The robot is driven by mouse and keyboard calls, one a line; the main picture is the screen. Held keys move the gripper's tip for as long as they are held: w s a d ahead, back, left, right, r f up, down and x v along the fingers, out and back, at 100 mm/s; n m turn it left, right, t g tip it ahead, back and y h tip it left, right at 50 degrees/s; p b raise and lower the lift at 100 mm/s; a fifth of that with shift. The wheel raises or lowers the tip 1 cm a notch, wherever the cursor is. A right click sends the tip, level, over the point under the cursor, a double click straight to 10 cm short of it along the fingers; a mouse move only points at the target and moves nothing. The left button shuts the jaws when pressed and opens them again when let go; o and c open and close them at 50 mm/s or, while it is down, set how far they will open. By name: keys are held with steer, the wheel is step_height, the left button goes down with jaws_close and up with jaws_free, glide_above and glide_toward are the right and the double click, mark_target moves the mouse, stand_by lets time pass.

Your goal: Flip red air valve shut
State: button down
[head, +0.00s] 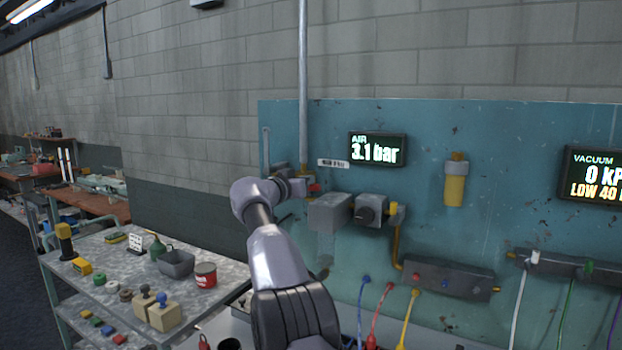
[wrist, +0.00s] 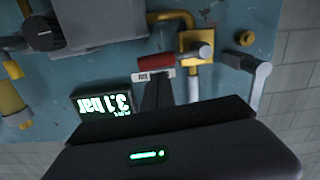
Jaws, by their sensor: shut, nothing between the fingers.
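The red air valve handle (wrist: 156,62) shows in the wrist view as a short red bar. It lies roughly sideways, pointing left from the valve's brass body (wrist: 196,48), across the line of the grey pipe. In the head view only a small red part of the handle (head: 314,188) shows beside my wrist. My gripper (wrist: 157,82) is shut and empty, its fingertips close to the handle; I cannot tell whether they touch it. In the head view my arm's end hides most of the valve. The AIR display (head: 377,149) reads 3.1 bar.
A grey box (head: 330,213) and a regulator with a black knob (head: 366,214) sit right of the valve. A vertical pipe (head: 303,80) rises above it. A grey lever (wrist: 248,66) stands near the valve in the wrist view. A cluttered cart (head: 120,262) is at the left.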

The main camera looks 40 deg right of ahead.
steer(key=shift+f+b, duration=0.35)
steer(key=shift+f, duration=0.1)
steer(key=shift+s+f, duration=0.1)
stand_by(0.4)
steer(key=s+a+r+b, duration=0.3)
steer(key=s+a+r, duration=0.1)
steer(key=a, duration=0.6)
steer(key=shift+r+b, duration=0.3)
steer(key=shift+b, duration=0.05)
steer(key=shift+s, duration=0.1)
